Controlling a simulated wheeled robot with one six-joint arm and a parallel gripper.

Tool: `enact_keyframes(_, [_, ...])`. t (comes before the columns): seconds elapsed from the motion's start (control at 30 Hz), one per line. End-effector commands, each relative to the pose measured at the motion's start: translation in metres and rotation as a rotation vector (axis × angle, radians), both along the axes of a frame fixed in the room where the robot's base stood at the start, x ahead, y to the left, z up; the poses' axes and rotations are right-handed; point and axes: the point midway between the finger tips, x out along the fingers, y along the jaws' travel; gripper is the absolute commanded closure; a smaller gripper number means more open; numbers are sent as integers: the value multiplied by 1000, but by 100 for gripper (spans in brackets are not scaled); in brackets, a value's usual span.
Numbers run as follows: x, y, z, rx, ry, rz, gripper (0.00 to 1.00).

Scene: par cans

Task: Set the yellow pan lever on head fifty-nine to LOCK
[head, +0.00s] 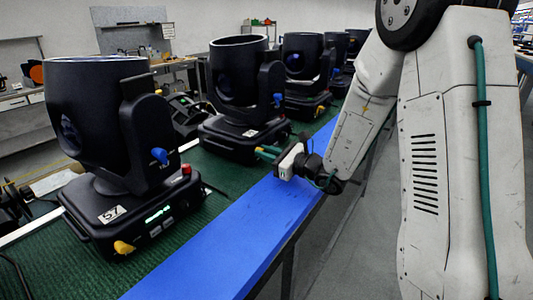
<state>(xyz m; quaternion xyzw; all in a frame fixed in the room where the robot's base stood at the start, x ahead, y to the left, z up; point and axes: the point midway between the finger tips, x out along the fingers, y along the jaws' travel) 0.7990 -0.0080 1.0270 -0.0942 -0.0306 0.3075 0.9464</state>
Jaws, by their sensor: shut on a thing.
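Several black moving heads stand in a row on a green-topped bench. The nearest head (95,120) has a label reading 57, a yellow lever (123,247) low on its base and a blue knob (159,156). The second head (238,85) has a blue knob (277,99) and a white label (250,133) too small to read, so I cannot confirm it is fifty-nine. My gripper (266,152) is at the low front of this second head's base, with its teal fingers shut where the yellow pan lever sits. The fingers hide the lever, and its setting cannot be seen.
A blue strip (235,235) runs along the bench's front edge, below my gripper. More heads (304,70) stand farther along the row. A grey floor lies open right of the bench. Side benches stand along the back and left walls.

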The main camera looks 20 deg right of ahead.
Motion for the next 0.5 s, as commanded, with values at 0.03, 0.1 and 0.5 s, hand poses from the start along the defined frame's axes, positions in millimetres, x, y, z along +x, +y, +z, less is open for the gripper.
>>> enact_keyframes(0.03, [0, 0, 0, 7, 5, 0, 100])
enact_keyframes(0.1, [0, -1, 0, 23, 16, 0, 100])
enact_keyframes(0.5, [6, -9, 4, 247, 179, -2, 100])
